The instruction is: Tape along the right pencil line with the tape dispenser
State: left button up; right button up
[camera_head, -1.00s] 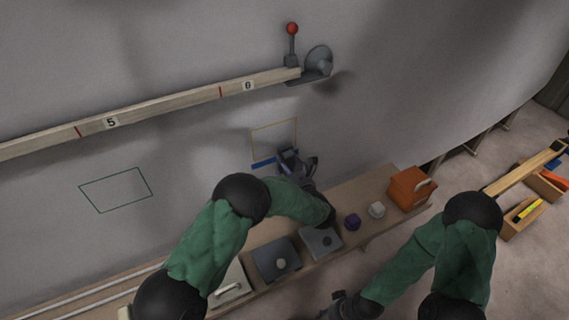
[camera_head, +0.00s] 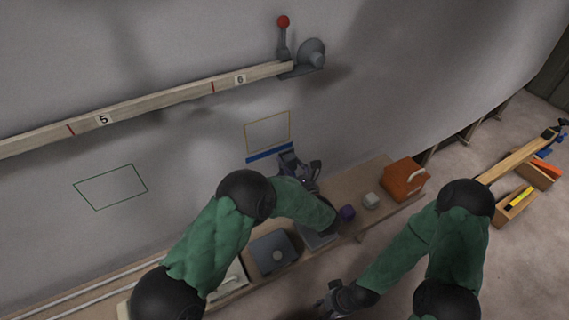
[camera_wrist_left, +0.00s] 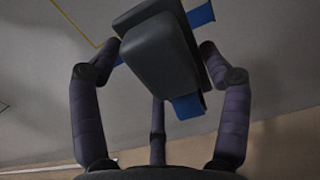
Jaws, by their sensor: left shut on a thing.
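The tape dispenser (camera_head: 287,160) is a dark grey block; it also fills the middle of the left wrist view (camera_wrist_left: 160,50). My left gripper (camera_head: 300,170) is shut on it close to the hull wall, with a finger on each side in the wrist view. Blue tape (camera_head: 264,154) runs along the lower edge of a yellow outline (camera_head: 268,130) on the wall. More blue tape (camera_wrist_left: 200,15) shows beside the dispenser in the wrist view. I cannot make out a separate pencil line. My right gripper (camera_head: 328,302) hangs empty at the bottom, its finger opening unclear.
A numbered batten (camera_head: 150,101) crosses the wall above. A green outline (camera_head: 111,187) is at left.

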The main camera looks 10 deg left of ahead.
pick_arm(q)
jog(key=shift+p+v, duration=0.35)
jog(key=shift+v, duration=2.15)
jog(key=shift+v, duration=2)
